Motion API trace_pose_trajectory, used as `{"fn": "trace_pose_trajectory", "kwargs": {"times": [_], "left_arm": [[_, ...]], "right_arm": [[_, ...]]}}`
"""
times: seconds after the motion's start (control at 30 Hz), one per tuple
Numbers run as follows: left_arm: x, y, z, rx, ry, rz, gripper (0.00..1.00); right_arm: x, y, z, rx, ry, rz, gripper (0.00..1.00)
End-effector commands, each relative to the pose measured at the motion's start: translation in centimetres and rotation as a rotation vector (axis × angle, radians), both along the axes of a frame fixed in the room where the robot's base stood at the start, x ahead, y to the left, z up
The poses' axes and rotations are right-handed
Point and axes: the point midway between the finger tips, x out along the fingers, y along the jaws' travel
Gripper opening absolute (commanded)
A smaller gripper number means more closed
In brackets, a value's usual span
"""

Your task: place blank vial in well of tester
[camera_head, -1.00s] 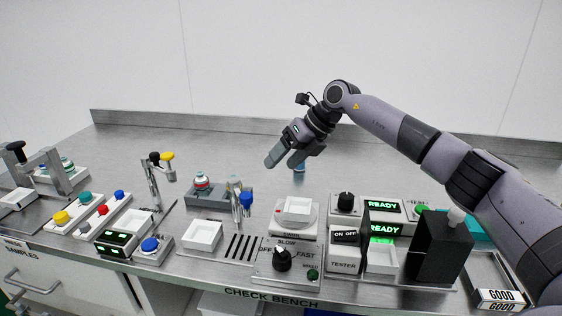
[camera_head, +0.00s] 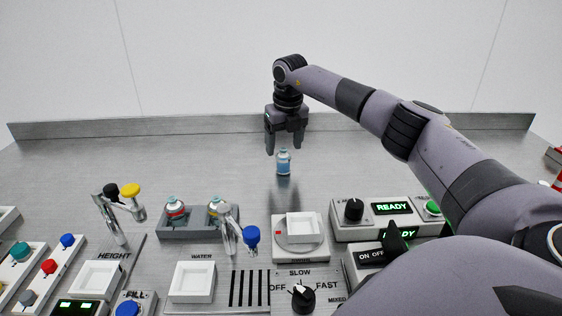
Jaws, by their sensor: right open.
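A small vial with blue contents and a light cap (camera_head: 283,163) stands upright on the bench, behind the row of devices. My right gripper (camera_head: 284,150) points down, open, with its fingertips close to the vial's cap. Nothing shows held between the fingers. I cannot tell whether the fingers are directly above the vial or a little behind it. The tester (camera_head: 366,257), with its ON OFF switch and a green READY display, is at the lower right. My right arm hides much of it, and its well is not visible. My left gripper is not in view.
A grey rack (camera_head: 192,236) holds a red-banded vial (camera_head: 175,210) and a yellow-banded one (camera_head: 215,207). In front are taps, white trays and a SLOW/FAST knob (camera_head: 302,297). A round device with a white square dish (camera_head: 302,228) stands nearer. The bench around the blue vial is clear.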

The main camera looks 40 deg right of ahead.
Motion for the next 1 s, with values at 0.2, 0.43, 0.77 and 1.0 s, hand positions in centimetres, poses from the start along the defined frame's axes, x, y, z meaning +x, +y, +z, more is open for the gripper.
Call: {"fn": "trace_pose_trajectory", "kwargs": {"times": [0.2,0.43,0.77,1.0], "left_arm": [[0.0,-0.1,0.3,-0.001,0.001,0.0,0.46],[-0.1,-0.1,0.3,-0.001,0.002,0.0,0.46],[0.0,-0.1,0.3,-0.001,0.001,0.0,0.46],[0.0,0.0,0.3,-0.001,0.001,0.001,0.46]], "right_arm": [[0.4,-0.2,-3.3,0.001,0.004,-0.001,0.71],[0.6,-0.2,-4.6,0.001,0.0,0.001,0.71],[0.6,-0.2,-4.5,0.0,-0.001,0.001,0.11],[0.6,-0.3,-4.5,0.001,-0.001,0.0,0.1]]}}
